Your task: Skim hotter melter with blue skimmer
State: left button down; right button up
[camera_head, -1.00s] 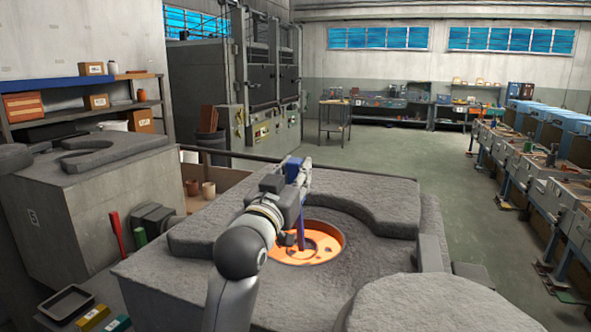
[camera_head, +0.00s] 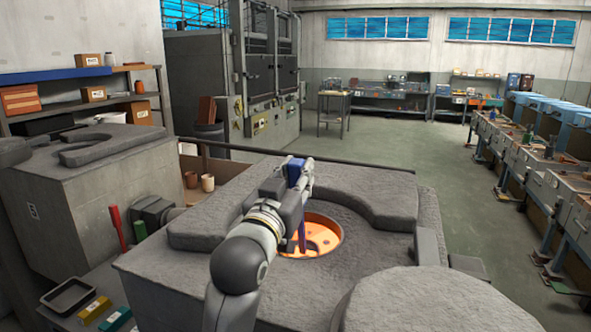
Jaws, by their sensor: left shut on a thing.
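The near melter (camera_head: 385,262) is a grey block with a round opening. Glowing orange melt (camera_head: 322,238) with darker patches shows in the opening. My left gripper (camera_head: 298,205) is above the opening's left side, shut on the blue skimmer (camera_head: 297,174). The skimmer's blue top shows at the gripper, and its shaft points down into the opening. Its lower end is hidden by my arm and the rim, so I cannot tell how deep it is. A second melter (camera_head: 60,185) stands at the left, its inside not visible. My right gripper is not in view.
A red-handled tool (camera_head: 116,228) and a green-handled one (camera_head: 140,230) stand between the melters. A dark tray (camera_head: 68,296), a yellow block (camera_head: 95,310) and a green block (camera_head: 116,319) lie at the lower left. A round grey lid-like slab (camera_head: 450,300) fills the front right.

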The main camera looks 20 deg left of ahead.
pick_arm(q)
jog(key=shift+s+d, duration=0.1)
jog(key=shift+s, duration=0.1)
jog(key=w+p, duration=0.1)
jog(key=w, duration=0.5)
jog(key=shift+w, duration=0.35)
dwell(0.4)
jog(key=a+p, duration=0.1)
jog(key=a, duration=0.3)
jog(key=shift+a, duration=0.2)
dwell(0.5)
